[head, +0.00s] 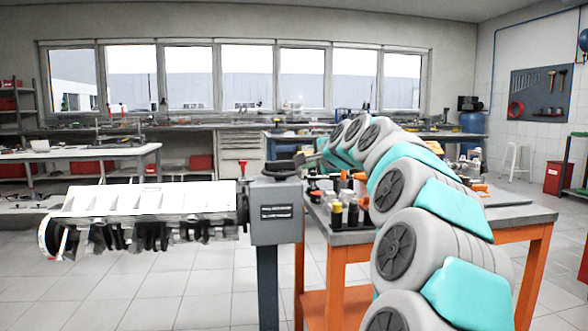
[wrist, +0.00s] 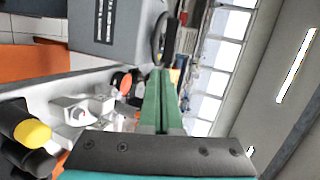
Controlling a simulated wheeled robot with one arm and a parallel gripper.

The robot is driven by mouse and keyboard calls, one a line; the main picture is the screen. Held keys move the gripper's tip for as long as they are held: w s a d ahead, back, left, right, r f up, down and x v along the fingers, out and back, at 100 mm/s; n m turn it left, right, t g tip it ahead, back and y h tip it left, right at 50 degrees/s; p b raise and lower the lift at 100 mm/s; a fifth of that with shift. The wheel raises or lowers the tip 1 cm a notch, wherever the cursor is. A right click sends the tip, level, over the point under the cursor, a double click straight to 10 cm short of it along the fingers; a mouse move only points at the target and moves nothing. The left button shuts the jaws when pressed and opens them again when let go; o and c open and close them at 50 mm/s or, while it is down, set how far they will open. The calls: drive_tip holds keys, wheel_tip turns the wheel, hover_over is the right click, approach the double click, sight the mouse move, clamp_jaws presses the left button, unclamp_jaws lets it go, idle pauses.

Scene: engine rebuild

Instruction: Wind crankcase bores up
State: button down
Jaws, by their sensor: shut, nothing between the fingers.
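The crankcase (head: 150,200) is a long pale casting held level on the left of a stand in the head view. Its flat white side faces up, and dark crank parts hang below. Whether its bores show is not clear. The stand's grey gearbox (head: 276,212) carries a label and a black handwheel (head: 279,168) on top. In the wrist view the gearbox (wrist: 105,25) is at the top, with the wheel (wrist: 154,38) seen edge-on beside it. My gripper (wrist: 167,76) has green fingers, shut and empty, pointing near the wheel; contact cannot be told. In the head view my arm hides most of it.
An orange-legged workbench (head: 340,238) stands right of the gearbox, under my arm. It bears several bottles (head: 352,214), and metal parts (wrist: 82,110) lie close beside the fingers. The tiled floor (head: 190,290) in front is clear.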

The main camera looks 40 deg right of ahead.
drive_tip(key=d, duration=0.2)
drive_tip(key=p, duration=0.1)
approach(291, 164)
drive_tip(key=shift+m+h, duration=0.3)
drive_tip(key=x, duration=0.2)
drive_tip(key=f+x, duration=0.1)
drive_tip(key=x, duration=0.1)
drive_tip(key=shift+w+a+f, duration=0.1)
drive_tip(key=shift+w, duration=0.05)
drive_tip(key=shift+w+d+f, duration=0.1)
drive_tip(key=shift+w+d, duration=0.15)
drive_tip(key=shift+w, duration=0.3)
drive_tip(key=shift+w+d, duration=0.1)
drive_tip(key=shift+w, duration=0.3)
